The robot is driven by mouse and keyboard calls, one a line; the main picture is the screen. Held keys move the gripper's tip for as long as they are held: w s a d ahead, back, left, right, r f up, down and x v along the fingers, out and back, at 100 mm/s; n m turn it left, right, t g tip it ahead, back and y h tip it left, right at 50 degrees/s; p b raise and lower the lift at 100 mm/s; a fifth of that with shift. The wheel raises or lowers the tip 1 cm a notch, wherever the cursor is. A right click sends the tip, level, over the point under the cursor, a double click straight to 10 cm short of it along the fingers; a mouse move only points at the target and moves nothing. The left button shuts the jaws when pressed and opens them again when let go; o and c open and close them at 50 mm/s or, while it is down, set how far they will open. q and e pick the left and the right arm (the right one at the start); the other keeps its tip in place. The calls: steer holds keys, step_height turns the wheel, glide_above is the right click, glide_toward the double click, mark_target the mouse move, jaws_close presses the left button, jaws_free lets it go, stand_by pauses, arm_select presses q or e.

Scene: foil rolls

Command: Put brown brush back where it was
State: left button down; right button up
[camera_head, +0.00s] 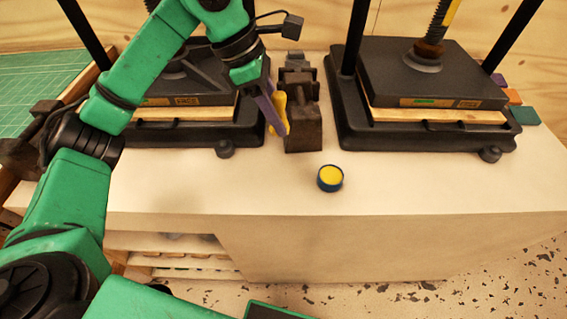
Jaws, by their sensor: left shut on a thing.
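My left gripper (274,112) reaches down from the upper left to the gap between the two presses. It is shut on a slim thing that shows as a yellow-ochre piece (279,108) beside a purple strip. This appears to be the brush, but its bristles are hidden and its brown colour is not clear. A dark brown block-like holder (304,132) stands just right of the gripper. I cannot tell whether the held thing touches it. My right gripper is not in view.
Black presses stand left (180,133) and right (430,88) on the pale bench (420,190). A small blue round tin (330,179) with yellow contents sits in front of the holder. A green cutting mat (35,85) lies far left. The front centre-right of the bench is clear.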

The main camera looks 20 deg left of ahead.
arm_select(q)
steer(key=f+p, duration=0.1)
steer(key=f, duration=0.4)
steer(key=s+f+p, duration=0.1)
steer(key=f, duration=1)
steer(key=shift+s+f+p, duration=0.3)
steer(key=shift+p, duration=0.1)
steer(key=shift+f, duration=0.25)
steer(key=shift+w, duration=0.1)
steer(key=shift+c, duration=2.1)
jaws_free()
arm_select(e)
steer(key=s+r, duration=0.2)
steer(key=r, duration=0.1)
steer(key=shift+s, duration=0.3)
arm_select(q)
steer(key=shift+a+r, duration=0.1)
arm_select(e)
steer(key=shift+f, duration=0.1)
